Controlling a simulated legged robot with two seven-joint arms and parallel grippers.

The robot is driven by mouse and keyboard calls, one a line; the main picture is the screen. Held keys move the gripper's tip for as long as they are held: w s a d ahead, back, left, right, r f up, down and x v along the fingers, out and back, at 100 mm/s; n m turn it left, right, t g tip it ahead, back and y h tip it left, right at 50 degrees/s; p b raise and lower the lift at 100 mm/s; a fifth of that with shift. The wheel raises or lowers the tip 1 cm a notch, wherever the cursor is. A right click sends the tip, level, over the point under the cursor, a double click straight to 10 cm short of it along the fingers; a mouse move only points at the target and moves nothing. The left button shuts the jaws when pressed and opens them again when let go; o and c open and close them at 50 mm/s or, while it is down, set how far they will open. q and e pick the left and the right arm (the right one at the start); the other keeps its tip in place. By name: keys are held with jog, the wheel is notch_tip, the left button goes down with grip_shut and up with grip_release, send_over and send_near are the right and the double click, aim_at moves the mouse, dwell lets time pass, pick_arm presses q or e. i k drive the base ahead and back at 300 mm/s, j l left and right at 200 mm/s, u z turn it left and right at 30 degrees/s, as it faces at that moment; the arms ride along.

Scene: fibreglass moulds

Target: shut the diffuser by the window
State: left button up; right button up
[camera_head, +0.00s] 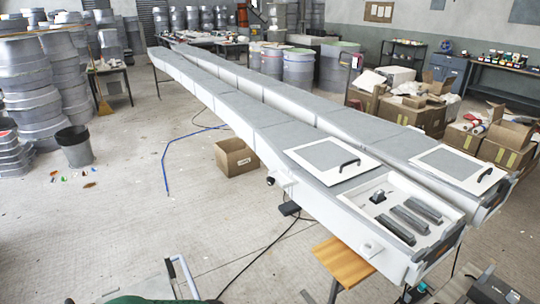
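No window shows, and I cannot tell for sure which thing is the diffuser. Two long grey moulds run side by side from the back left to the front right. The near mould (225,98) has an open white-rimmed compartment at its front end, with several dark bars (410,219) and a small black part (378,196) inside. A white-edged grey lid (325,157) with a black handle lies flat just behind this opening. The far mould (290,97) has a similar lid (453,168) lying flat at its end. Neither gripper is in view.
A wooden board (343,262) juts out under the near mould. A cardboard box (236,157) and a blue hose (165,170) lie on the floor. Stacked grey drums (30,90) and a bucket (74,147) stand left. Boxes crowd the right. The floor front left is mostly clear.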

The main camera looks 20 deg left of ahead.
aim_at(332, 161)
jog(key=u, duration=0.2)
jog(key=i+l+u, duration=0.2)
jog(key=i, duration=1)
